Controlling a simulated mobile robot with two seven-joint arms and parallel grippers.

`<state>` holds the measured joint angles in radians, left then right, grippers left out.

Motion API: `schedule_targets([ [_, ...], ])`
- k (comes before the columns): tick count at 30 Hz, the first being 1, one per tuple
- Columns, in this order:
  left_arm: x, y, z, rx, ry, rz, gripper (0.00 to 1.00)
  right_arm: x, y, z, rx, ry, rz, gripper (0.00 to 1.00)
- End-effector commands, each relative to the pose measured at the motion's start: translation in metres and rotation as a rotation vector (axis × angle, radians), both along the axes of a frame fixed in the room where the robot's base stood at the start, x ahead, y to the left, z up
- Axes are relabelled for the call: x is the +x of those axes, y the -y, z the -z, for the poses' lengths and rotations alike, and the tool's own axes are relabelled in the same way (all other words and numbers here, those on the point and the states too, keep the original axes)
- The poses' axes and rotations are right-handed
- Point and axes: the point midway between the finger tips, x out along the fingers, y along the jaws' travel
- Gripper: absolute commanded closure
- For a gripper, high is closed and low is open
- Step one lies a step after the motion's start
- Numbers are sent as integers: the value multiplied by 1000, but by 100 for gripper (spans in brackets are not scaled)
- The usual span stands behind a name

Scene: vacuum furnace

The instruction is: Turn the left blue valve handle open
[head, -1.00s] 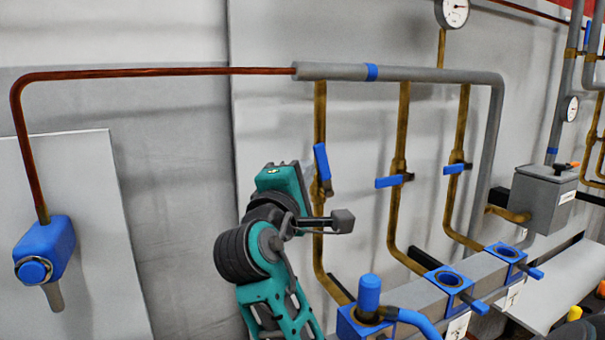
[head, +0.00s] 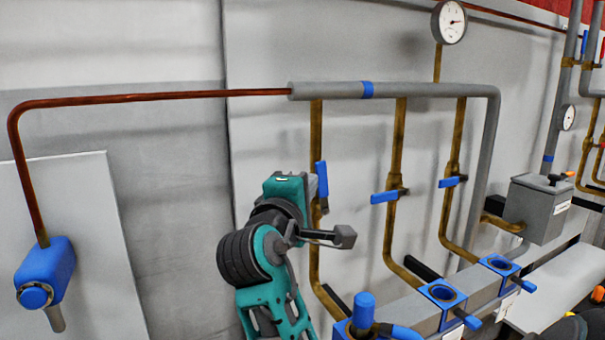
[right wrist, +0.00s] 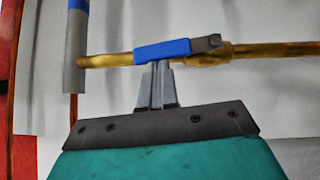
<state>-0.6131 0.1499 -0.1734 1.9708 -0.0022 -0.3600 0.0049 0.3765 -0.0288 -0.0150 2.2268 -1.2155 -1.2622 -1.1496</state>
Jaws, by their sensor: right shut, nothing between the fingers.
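The left blue valve handle (head: 321,179) sits on the leftmost brown vertical pipe under the grey header. It stands nearly upright, almost in line with its pipe. In the right wrist view the blue handle (right wrist: 163,50) also lies almost along the pipe, with its grey pivot end at right. My right gripper (head: 312,186) is at the left side of the handle, with its fingers shut and empty. In the right wrist view its fingertips (right wrist: 156,66) meet the handle's edge and appear to touch it. My left gripper is not in view.
Two more blue handles, the middle one (head: 384,197) and the right one (head: 449,182), stand crosswise to their pipes. A grey header pipe (head: 420,90) runs above. Blue-topped fittings (head: 443,293) line the rail below. A blue fitting (head: 45,275) is at far left.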

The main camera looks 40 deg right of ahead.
Motion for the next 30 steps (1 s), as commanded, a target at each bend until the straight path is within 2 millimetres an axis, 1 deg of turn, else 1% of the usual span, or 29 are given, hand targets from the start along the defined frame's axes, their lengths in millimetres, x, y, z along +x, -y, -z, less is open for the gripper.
schedule_targets([
  [1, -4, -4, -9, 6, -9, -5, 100, -1, 2, -9, 30, 6, 0, 100],
  [4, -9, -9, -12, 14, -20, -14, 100, -2, 5, -10, 75, 21, 0, 100],
  [7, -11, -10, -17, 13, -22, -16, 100, -2, 7, -9, 107, 33, 0, 100],
  [15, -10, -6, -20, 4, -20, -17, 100, -3, 8, -5, 128, 41, 1, 100],
  [22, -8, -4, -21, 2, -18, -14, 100, -3, 8, -5, 127, 40, 1, 100],
  [30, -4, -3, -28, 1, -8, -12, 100, 1, 10, -6, 127, 40, 1, 100],
])
